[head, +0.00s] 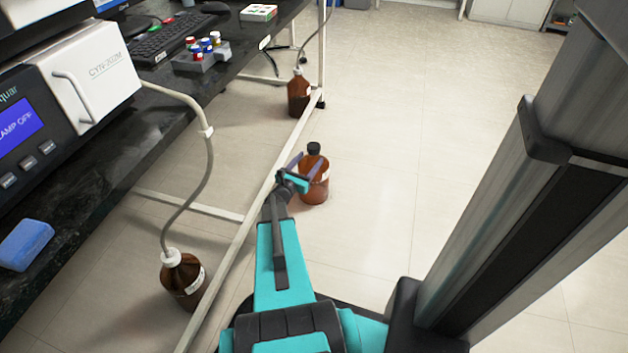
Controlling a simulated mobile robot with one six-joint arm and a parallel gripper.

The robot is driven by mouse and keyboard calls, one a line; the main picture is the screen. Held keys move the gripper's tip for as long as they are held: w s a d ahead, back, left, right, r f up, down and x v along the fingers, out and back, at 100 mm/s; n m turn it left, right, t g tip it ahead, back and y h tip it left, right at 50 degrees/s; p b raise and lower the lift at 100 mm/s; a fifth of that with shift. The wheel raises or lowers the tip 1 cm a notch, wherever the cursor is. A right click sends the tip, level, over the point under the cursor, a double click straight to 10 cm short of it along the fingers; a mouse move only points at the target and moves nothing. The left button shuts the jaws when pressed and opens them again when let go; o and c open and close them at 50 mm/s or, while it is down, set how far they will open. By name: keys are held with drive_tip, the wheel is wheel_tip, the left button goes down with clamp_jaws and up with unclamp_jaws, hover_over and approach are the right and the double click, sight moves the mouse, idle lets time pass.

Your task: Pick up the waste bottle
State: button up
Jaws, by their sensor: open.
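A brown bottle with a black cap and a pale label (316,187) stands upright on the floor, just outside the bench's pale lower rail. My gripper (308,164) is at this bottle, with its dark purple fingers open, one on each side of the bottle's upper body as seen here. I cannot tell whether either finger touches the glass. Two other brown bottles with white caps and tubes stand on the floor under the bench: one at the lower left (183,281) and one farther back (299,94). The picture does not mark which bottle is the waste bottle.
The black bench (95,165) runs along the left with an instrument (85,75), a blue sponge (25,245) and a vial rack (202,57) on it. Its pale lower rail (243,232) runs close beside my arm.

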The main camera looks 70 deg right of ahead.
sight(311, 156)
idle(0.3)
drive_tip(key=shift+d+f+b, duration=0.1)
drive_tip(key=shift+d+b, duration=0.3)
drive_tip(key=shift+d, duration=0.15)
drive_tip(key=shift+s+d+b, duration=0.15)
drive_tip(key=shift+d+b, duration=0.8)
drive_tip(key=shift+d, duration=1.1)
clamp_jaws()
